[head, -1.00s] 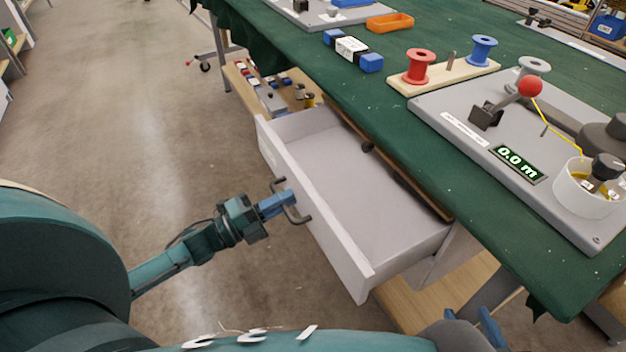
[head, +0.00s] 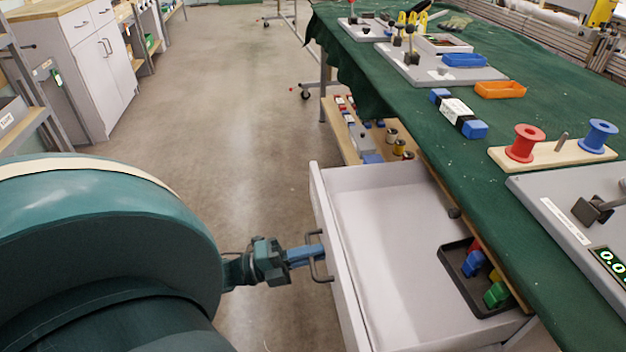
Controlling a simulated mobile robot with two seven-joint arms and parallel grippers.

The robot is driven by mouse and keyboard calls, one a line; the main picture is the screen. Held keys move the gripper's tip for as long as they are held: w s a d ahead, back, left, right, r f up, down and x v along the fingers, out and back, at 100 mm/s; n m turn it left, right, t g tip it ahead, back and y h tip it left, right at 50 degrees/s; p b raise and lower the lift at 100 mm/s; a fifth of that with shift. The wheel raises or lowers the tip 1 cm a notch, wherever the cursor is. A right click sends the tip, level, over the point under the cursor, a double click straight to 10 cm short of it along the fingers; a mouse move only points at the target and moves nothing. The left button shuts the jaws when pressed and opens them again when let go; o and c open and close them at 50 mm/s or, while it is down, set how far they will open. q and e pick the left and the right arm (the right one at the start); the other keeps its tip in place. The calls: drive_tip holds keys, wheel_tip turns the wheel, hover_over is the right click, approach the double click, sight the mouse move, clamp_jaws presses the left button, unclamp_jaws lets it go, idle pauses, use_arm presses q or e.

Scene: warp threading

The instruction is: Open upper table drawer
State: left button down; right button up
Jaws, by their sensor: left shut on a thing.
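The upper table drawer (head: 385,225) is pulled well out from under the green-covered table (head: 468,165). Its light grey front panel (head: 338,262) faces left and bears a dark bar handle (head: 318,268). My left gripper (head: 308,254) is shut on the handle, with its blue fingers at the bar. Inside the drawer, near the table edge, lies a black tray (head: 453,264) with blue, red, yellow and green pieces. Most of the drawer floor is bare. My right gripper is not in view.
On the table are a red spool (head: 525,143), a blue spool (head: 598,136), an orange tray (head: 500,90) and a grey board (head: 570,215). A wooden lower shelf (head: 345,130) holds small items. The floor (head: 225,110) left of the drawer is clear.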

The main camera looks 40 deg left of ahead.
use_arm(q)
drive_tip(key=c, duration=1.9)
unclamp_jaws()
drive_tip(key=v, duration=1.3)
drive_tip(key=shift+a, duration=0.1)
drive_tip(key=shift+s, duration=0.1)
